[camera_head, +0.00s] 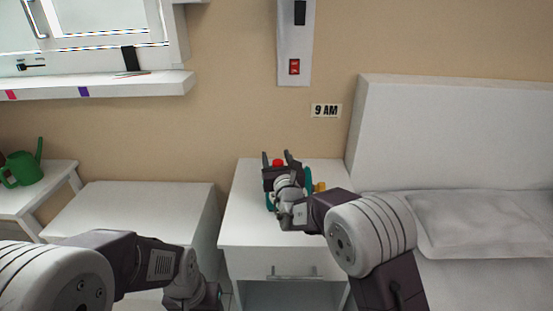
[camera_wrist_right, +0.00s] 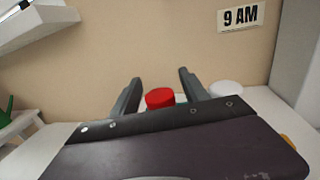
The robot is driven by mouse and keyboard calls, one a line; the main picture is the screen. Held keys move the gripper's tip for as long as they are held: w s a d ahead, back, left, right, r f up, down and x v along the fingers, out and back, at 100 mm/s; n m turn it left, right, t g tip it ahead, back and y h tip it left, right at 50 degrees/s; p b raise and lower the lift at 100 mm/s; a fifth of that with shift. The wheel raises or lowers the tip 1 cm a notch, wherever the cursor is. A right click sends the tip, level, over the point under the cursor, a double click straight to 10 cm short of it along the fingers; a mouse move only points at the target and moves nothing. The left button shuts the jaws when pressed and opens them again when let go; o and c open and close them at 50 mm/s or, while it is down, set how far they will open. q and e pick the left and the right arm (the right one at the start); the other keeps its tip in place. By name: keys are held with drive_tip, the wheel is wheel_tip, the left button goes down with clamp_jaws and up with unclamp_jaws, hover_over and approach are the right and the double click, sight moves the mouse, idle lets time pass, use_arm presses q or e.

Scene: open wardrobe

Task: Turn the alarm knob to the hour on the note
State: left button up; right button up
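The note (camera_head: 326,111) on the wall reads "9 AM"; it also shows at the top right of the right wrist view (camera_wrist_right: 240,16). A teal alarm clock (camera_head: 309,176) stands on the white nightstand, mostly hidden behind my right gripper. A red part (camera_head: 278,162) shows at its top, and a yellow knob (camera_head: 320,187) sticks out at its right. My right gripper (camera_head: 277,156) is open over the clock. In the right wrist view the red part (camera_wrist_right: 160,98) appears between its separated fingers. The clock's face and setting are hidden. My left gripper's fingers are cut off at the bottom.
The nightstand (camera_head: 246,222) has a drawer with a handle. A bed with a pillow (camera_head: 470,222) stands at the right. A white cabinet (camera_head: 135,208) and a green watering can (camera_head: 24,167) are at the left. A panel with a red switch (camera_head: 294,67) hangs above.

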drive_tip(key=s+d+p, duration=0.1)
drive_tip(key=s+p, duration=0.1)
drive_tip(key=s, duration=0.7)
drive_tip(key=shift+d, duration=0.4)
